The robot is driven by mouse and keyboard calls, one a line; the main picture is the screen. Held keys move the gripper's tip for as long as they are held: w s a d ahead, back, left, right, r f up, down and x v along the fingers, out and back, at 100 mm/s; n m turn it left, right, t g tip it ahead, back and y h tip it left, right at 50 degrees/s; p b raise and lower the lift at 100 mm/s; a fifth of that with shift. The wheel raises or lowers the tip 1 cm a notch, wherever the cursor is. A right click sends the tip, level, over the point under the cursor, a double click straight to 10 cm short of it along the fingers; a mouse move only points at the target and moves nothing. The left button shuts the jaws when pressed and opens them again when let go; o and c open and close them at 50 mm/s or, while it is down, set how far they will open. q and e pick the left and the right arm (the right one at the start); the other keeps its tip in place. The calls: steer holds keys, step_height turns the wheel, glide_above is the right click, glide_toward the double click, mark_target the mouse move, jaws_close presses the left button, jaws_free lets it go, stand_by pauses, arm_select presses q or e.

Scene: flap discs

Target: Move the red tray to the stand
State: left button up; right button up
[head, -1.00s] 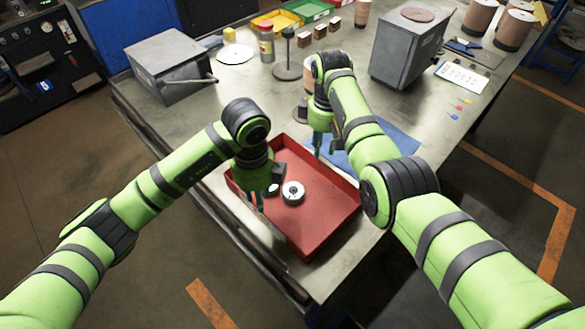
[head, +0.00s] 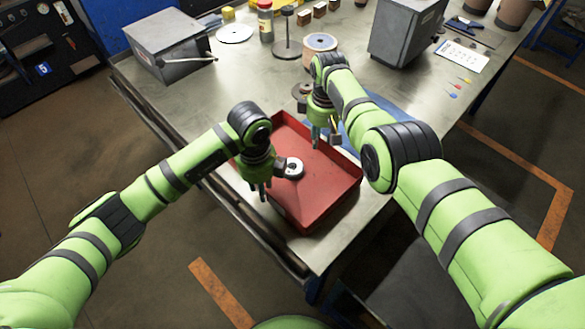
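The red tray (head: 325,205) lies on the near corner of the metal table. A metal disc (head: 290,168) lies in it, partly behind my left gripper. My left gripper (head: 262,190) points down at the tray's left wall; I cannot tell whether its fingers touch the wall or how far apart they are. My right gripper (head: 318,138) points down at the tray's far right side, and its finger gap is not clear. A dark post on a round base (head: 287,48) stands farther back; I cannot tell if it is the task's stand.
A grey metal box (head: 168,52) stands at the back left and another (head: 403,32) at the back right. A spool (head: 319,46) stands between them. A blue mat (head: 378,112) lies partly under my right arm. A white card (head: 460,55) lies at the right.

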arm_select(q)
steer(key=shift+f, duration=0.45)
arm_select(e)
steer(key=shift+f, duration=0.45)
arm_select(q)
jaws_close()
arm_select(e)
jaws_close()
arm_select(q)
steer(key=shift+w, duration=0.1)
arm_select(e)
steer(key=shift+s+a, duration=0.1)
arm_select(q)
steer(key=shift+w+r, duration=0.1)
steer(key=shift+r, duration=0.05)
